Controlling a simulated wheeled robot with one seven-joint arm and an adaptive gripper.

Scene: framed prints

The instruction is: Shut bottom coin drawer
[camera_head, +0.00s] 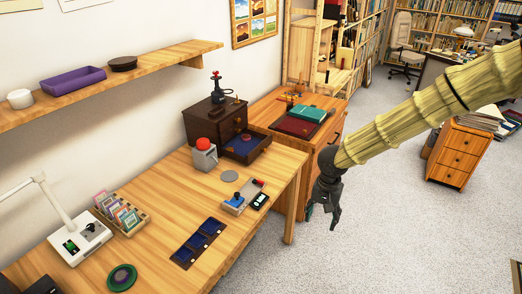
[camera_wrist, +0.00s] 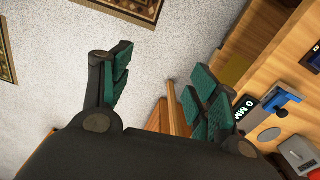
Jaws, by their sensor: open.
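A dark brown coin cabinet (camera_head: 212,122) stands on the wooden desk against the wall. A blue-lined drawer (camera_head: 246,146) sticks out from its front at desk level, and a small coin seems to lie in it. Another drawer front above it looks closed. My gripper (camera_head: 331,212) is open and empty, hanging beyond the desk's right end, pointing down and well apart from the cabinet. In the wrist view my gripper (camera_wrist: 162,82) shows spread green-padded fingers over the carpet and the desk edge. The cabinet does not show clearly in the wrist view.
A grey box with a red button (camera_head: 204,154) stands just in front of the cabinet. A grey disc (camera_head: 229,177), a blue-handled tool (camera_head: 236,202) and a blue tray (camera_head: 198,242) lie on the desk (camera_head: 165,205). A lower side cabinet with books (camera_head: 307,114) stands behind.

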